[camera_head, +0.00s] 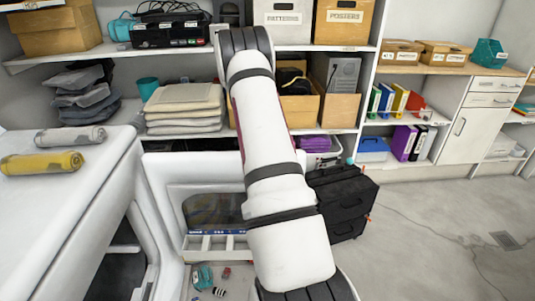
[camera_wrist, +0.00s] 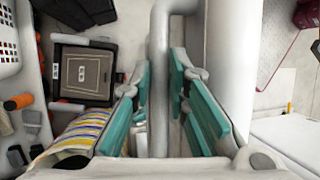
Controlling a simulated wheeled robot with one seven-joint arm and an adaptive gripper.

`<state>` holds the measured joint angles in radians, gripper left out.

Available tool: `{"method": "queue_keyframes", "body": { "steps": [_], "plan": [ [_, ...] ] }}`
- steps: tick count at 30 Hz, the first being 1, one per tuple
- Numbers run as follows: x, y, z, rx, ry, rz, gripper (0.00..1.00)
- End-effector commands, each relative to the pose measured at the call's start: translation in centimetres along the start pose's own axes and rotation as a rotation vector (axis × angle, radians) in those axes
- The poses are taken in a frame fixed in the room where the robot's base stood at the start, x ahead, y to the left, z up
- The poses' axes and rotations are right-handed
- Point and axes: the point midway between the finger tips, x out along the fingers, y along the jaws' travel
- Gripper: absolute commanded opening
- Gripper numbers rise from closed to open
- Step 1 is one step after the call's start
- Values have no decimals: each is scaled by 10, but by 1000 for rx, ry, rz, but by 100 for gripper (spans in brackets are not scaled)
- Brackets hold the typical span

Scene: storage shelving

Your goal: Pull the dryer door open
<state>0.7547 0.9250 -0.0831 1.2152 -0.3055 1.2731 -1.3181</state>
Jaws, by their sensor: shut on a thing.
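The dryer (camera_head: 80,205) is the white machine at the left in the head view, with a dark opening in its front. A white panel with a dark window, which looks like the dryer door (camera_head: 165,172), stands swung out from the front, behind my arm. In the wrist view, a pale vertical bar that looks like the door handle (camera_wrist: 158,60) runs between the teal fingers of my gripper (camera_wrist: 158,100). My gripper is shut on this bar. A white panel edge (camera_wrist: 230,70) runs alongside it. My gripper is hidden in the head view.
Yellow (camera_head: 42,163) and grey (camera_head: 70,137) rolls lie on the dryer. Shelves with boxes (camera_head: 343,22) line the back. Small items (camera_head: 204,277) show low down. Open floor (camera_head: 430,240) lies to the right.

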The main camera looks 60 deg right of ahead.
Motion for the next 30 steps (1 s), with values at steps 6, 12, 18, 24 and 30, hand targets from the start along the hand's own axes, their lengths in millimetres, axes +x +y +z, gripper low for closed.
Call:
{"method": "queue_keyframes", "body": {
  "steps": [6,12,18,24,30],
  "plan": [
    [-2,2,-3,-7,4,4,0],
    [-2,1,-4,-6,5,3,18],
    [-1,1,-3,-5,3,3,24],
    [-4,2,-2,-4,2,4,24],
    [-31,2,-3,-5,3,6,24]
  ]
}}
